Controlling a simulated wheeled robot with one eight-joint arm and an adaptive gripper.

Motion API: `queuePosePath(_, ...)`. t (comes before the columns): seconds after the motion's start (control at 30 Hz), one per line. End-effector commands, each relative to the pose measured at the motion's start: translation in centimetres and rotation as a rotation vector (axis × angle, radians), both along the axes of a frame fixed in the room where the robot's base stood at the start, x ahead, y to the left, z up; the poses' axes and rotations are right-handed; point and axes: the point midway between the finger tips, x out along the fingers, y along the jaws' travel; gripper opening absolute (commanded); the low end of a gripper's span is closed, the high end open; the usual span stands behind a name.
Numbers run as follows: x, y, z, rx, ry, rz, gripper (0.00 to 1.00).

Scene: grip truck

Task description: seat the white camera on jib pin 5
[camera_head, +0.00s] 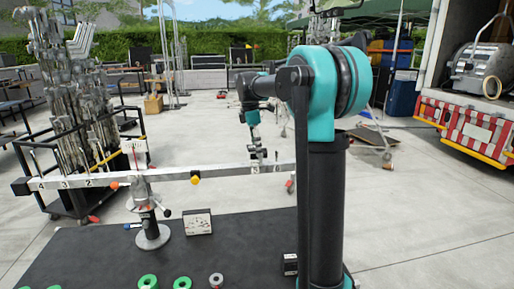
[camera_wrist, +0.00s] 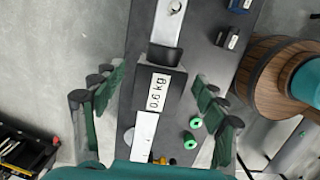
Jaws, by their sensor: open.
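The white jib beam (camera_head: 225,172) runs across the head view on a stand, with numbers 2, 3, 4 on its left and 5, 6 on its right. My gripper (camera_head: 257,154) is over the right part, near 5. In the wrist view, my gripper (camera_wrist: 156,98) has its fingers spread on both sides of a dark grey block (camera_wrist: 174,83) labelled 0.6 kg. The block lies in line with the beam (camera_wrist: 145,130); both fingers look clear of it. Its seating on a pin cannot be told. I cannot make out a clearly white camera.
The dark table (camera_head: 105,250) carries a dial box (camera_head: 198,222), green rings (camera_head: 182,283) and a grey ring (camera_head: 216,280). A small dark block (camera_head: 290,264) stands by my arm. A cart (camera_head: 75,160) of stands is behind left.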

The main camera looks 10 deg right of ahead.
Motion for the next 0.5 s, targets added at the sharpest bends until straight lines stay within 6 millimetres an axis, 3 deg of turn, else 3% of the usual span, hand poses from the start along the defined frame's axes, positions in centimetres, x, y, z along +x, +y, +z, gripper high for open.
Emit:
queuePosePath(0.27, 0.0, 0.1, 0.8, 0.000, 0.000, 0.000, 0.72)
queuePosePath(0.5, 0.0, 0.8, 5.0, 0.000, 0.000, 0.000, 0.72)
